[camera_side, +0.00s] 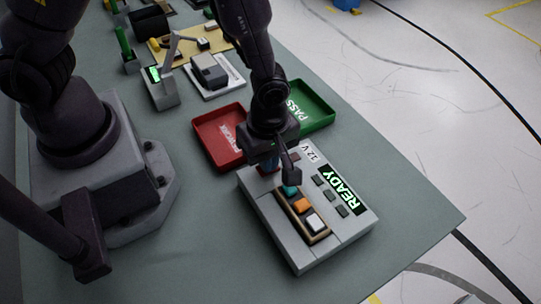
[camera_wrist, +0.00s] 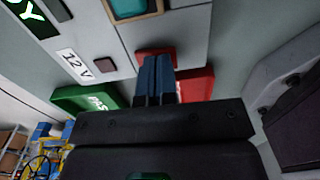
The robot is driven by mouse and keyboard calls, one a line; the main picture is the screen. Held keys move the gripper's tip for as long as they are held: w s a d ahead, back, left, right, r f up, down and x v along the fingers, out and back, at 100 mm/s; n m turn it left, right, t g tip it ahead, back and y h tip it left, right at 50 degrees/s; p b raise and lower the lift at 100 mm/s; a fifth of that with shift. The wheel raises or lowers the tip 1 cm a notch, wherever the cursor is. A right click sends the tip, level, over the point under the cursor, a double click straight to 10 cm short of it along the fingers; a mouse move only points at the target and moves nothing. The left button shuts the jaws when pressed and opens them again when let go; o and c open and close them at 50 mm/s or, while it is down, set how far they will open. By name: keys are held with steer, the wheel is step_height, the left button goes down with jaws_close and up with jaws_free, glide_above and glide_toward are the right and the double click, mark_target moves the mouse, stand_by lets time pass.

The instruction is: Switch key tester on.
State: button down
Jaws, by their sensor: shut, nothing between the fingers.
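The key tester (camera_side: 272,232) is a grey box on the bench with a lit green READY display (camera_side: 337,191) and a 12 V label (camera_side: 311,157). It has teal (camera_side: 291,190), orange (camera_side: 302,205) and white (camera_side: 314,222) keys in a framed row. A small red part (camera_side: 267,171), possibly its power switch, is at the corner by my gripper, mostly hidden. In the wrist view my gripper (camera_wrist: 156,62) is shut and empty, its blue fingertips over or against this red part (camera_wrist: 146,53). I cannot tell if they touch.
The red tray (camera_side: 212,140) and green PASS tray (camera_side: 313,108) lie just behind the tester, close to my gripper. A grey device on a white plate (camera_side: 230,84) and a lit-screen stand (camera_side: 163,92) are farther back. The bench right of the tester is clear.

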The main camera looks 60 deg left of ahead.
steer(key=shift+r, duration=0.15)
step_height(320, 180, up, 14)
steer(key=w, duration=0.2)
steer(key=shift+f, duration=0.2)
stand_by(0.3)
